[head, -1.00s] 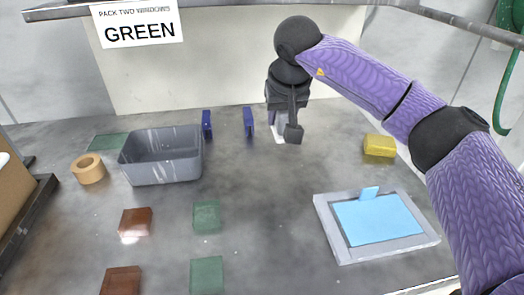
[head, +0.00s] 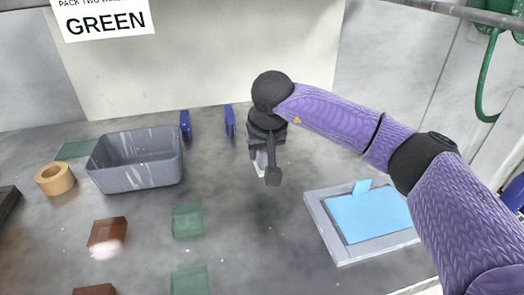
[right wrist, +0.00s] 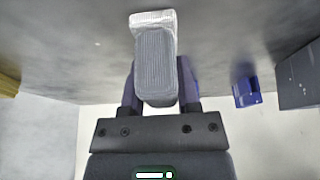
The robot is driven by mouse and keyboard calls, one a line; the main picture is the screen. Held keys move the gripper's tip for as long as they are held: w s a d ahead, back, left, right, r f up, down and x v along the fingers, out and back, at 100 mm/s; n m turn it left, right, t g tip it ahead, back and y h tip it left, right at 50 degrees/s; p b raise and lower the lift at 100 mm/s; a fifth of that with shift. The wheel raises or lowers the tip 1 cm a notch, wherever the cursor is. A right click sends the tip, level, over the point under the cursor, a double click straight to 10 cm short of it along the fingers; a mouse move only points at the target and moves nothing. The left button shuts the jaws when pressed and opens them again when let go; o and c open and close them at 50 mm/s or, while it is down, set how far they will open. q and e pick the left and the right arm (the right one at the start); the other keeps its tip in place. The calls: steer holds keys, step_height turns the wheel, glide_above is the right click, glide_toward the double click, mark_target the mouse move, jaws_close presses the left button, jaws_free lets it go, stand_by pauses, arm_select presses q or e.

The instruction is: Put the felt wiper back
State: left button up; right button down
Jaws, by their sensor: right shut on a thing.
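The felt wiper, a grey ribbed handle with a pale white pad at its end, is in my right gripper (right wrist: 160,85) in the right wrist view. The wiper's handle (right wrist: 155,60) lies between the two fingers, which are shut on it. In the head view my right gripper (head: 264,148) points down above the back middle of the table, right of two small blue uprights. My left gripper is not in view.
The blue uprights (head: 186,124) (head: 229,120) stand right of a grey bin (head: 135,175). A tape roll (head: 55,179), brown blocks (head: 107,235) and green pieces (head: 187,221) lie left. A grey tray (head: 325,228) with a blue sheet (head: 368,216) lies right. The table's front middle is clear.

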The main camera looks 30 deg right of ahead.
steer(key=shift+c, duration=2.4)
jaws_free()
steer(key=shift+f, duration=0.1)
steer(key=shift+o, duration=0.8)
arm_select(q)
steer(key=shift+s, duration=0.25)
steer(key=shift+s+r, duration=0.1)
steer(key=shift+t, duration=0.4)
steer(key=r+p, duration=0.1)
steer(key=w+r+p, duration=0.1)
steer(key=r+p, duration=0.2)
steer(key=p, duration=0.1)
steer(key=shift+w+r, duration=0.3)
arm_select(e)
steer(key=v, duration=1.2)
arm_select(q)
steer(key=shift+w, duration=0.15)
